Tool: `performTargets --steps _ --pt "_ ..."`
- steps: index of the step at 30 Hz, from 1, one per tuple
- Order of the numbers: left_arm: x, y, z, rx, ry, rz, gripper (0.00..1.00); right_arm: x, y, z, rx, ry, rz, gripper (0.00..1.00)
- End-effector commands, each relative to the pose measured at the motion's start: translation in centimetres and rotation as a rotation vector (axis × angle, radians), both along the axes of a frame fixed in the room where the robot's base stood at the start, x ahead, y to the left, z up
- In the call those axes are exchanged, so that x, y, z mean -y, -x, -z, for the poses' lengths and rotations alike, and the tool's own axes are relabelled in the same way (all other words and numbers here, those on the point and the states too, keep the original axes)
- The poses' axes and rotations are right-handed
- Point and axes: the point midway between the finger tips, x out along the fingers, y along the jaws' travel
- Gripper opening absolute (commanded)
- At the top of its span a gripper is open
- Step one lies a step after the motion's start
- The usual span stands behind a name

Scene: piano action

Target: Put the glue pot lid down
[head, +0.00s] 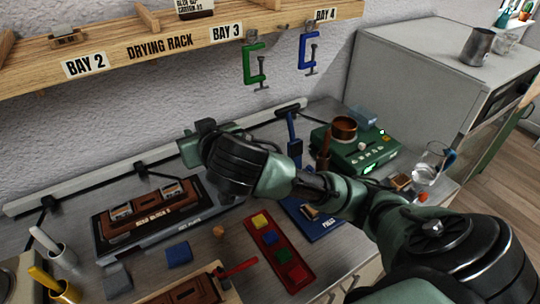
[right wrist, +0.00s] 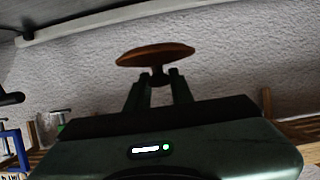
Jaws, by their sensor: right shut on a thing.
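In the right wrist view, a round copper-brown lid (right wrist: 155,55) sits just beyond my right gripper's fingertips (right wrist: 158,82). The fingers are shut on its short knob. In the head view, my right gripper (head: 197,144) is above the back of the bench, near the wall, at the end of an arm reaching across from the right. The lid cannot be made out there. The copper glue pot (head: 345,128) stands on a green heater (head: 352,152) right of the gripper. My left gripper is not in view.
A red tray (head: 266,238) with coloured blocks, a blue block (head: 179,254) and a dark-brown piano part (head: 140,220) lie on the bench. A drying rack (head: 160,47) with hanging clamps is above. A glass (head: 428,165) stands at right. Small bare patches show between things.

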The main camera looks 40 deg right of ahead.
Motion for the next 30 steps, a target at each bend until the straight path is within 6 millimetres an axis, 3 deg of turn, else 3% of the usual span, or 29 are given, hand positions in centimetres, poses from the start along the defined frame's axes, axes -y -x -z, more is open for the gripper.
performTargets --steps 8,14,21,30 --pt "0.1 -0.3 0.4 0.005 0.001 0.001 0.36 2.3 -3.6 4.5 -0.005 0.007 0.178 0.00" --pt "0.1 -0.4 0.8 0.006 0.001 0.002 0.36 5.3 -6.5 8.5 -0.002 0.011 0.386 0.00" --pt "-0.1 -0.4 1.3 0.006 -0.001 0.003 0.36 10.1 -8.6 12.6 0.002 0.013 0.689 0.00" --pt "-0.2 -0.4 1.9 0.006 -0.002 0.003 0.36 16.9 -9.1 15.0 0.008 0.014 1.079 0.00"
